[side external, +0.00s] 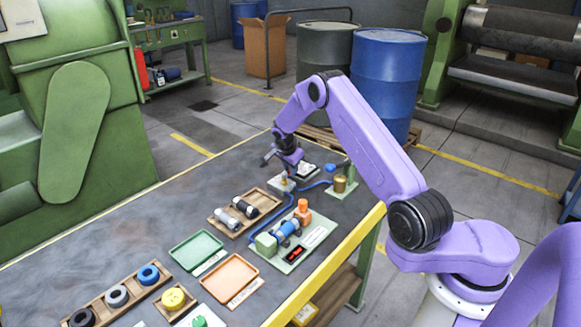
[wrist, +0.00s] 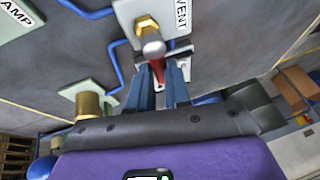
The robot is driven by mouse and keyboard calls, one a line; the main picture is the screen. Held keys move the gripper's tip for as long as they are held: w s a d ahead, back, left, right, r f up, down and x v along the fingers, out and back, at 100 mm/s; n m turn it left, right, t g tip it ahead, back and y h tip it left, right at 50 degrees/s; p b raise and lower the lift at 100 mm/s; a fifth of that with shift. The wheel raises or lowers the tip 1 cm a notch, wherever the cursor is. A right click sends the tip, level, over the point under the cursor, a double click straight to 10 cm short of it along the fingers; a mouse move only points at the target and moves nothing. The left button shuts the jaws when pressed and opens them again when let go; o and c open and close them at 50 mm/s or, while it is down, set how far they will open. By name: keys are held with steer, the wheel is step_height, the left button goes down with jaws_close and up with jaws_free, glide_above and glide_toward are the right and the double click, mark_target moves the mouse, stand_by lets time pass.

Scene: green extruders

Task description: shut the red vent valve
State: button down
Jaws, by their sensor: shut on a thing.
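The vent valve sits on a pale plate (wrist: 130,14) with a VENT label (wrist: 183,17) in the wrist view. It has a brass fitting (wrist: 147,24), a grey metal body (wrist: 153,44) and a red lever (wrist: 158,70). My gripper (wrist: 164,72) is shut on the red lever, which lies between its two blue-grey fingers. In the side external view my gripper (side external: 287,172) is low over the back part of the bench, at the valve plate. There the arm hides most of the valve, and I cannot tell the lever's angle.
Blue hoses (wrist: 112,65) run close beside the valve. A brass cylinder (wrist: 88,105) on a green plate stands nearby. A pump unit (side external: 285,232), a wooden tray of dark and grey parts (side external: 220,228), and green (side external: 195,250) and orange (side external: 230,278) trays lie nearer the front.

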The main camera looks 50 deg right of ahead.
steer(key=c, duration=1.1)
jaws_free()
steer(key=v, duration=1.7)
steer(key=shift+s+a+r, duration=0.1)
steer(key=shift+a+r, duration=0.05)
